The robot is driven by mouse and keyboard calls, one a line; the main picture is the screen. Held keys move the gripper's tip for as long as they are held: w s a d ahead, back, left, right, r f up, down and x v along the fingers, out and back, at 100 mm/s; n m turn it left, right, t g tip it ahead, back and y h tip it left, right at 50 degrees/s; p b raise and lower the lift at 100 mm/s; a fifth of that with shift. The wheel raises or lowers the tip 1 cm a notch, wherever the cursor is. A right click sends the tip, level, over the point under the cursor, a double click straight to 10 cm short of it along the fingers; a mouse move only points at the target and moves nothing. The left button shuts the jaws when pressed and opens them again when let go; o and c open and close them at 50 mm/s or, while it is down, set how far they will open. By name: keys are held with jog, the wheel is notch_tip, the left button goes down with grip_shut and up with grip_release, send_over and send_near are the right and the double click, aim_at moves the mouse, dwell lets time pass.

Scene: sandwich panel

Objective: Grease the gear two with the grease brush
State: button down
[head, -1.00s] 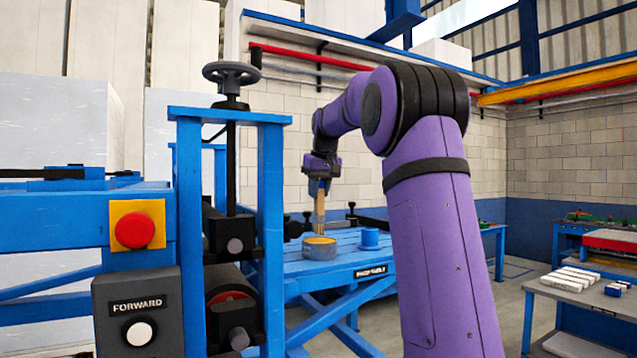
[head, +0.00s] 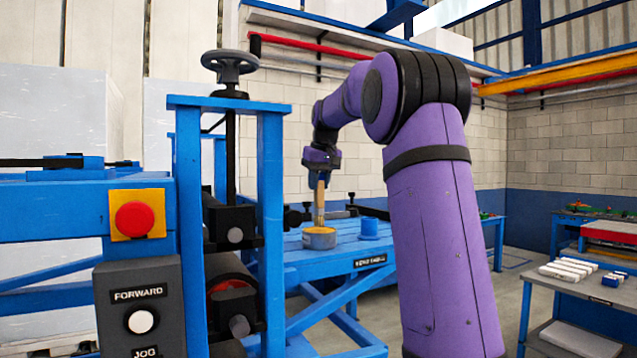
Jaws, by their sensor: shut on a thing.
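My gripper (head: 320,178) hangs over the blue table (head: 340,262) in the middle of the head view. It is shut on the grease brush (head: 320,200), which has a pale wooden handle and points straight down. The brush's lower end is at a round grey pot (head: 319,240) with a yellow-orange top, seemingly at or just inside its rim; I cannot tell how deep. Gear two cannot be made out in this view.
A small blue cylinder (head: 368,228) stands right of the pot. A blue roller frame with a handwheel (head: 230,68) and a red stop button (head: 135,219) stand at the near left. A grey bench (head: 590,285) with white blocks is at the right.

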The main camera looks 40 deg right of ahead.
jog(key=shift+f, duration=0.55)
dwell(1.3)
jog(key=shift+r, duration=3.6)
